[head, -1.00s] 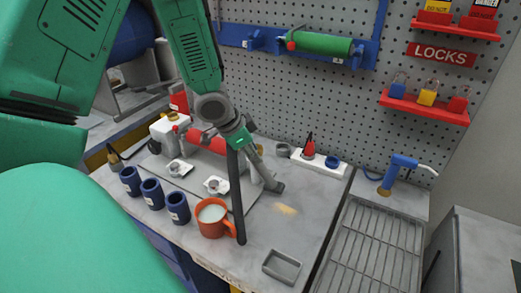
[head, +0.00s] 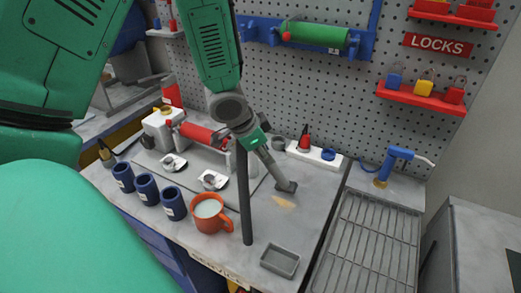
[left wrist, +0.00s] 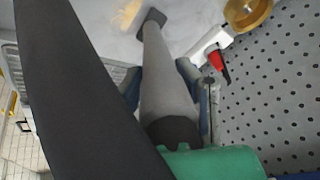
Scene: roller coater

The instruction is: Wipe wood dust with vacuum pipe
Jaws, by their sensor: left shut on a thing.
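A small tan patch of wood dust (head: 284,202) lies on the grey bench top (head: 306,220). My left gripper (head: 250,141) is shut on the grey vacuum pipe (head: 266,164), which slants down to the right. Its flat dark nozzle (head: 286,187) is just behind the dust patch; I cannot tell whether it touches the bench. A black hose (head: 245,200) runs down in front of the gripper. In the left wrist view the pipe (left wrist: 165,80) lies between the fingers, and the dust (left wrist: 128,13) shows left of the nozzle (left wrist: 152,17). My right gripper is not in view.
An orange mug (head: 207,226) with pale contents stands left of the hose, beside several blue cups (head: 173,204). A grey tray (head: 280,262) is at the front edge. A wire rack (head: 365,245) is at the right. A pegboard (head: 300,95) rises behind.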

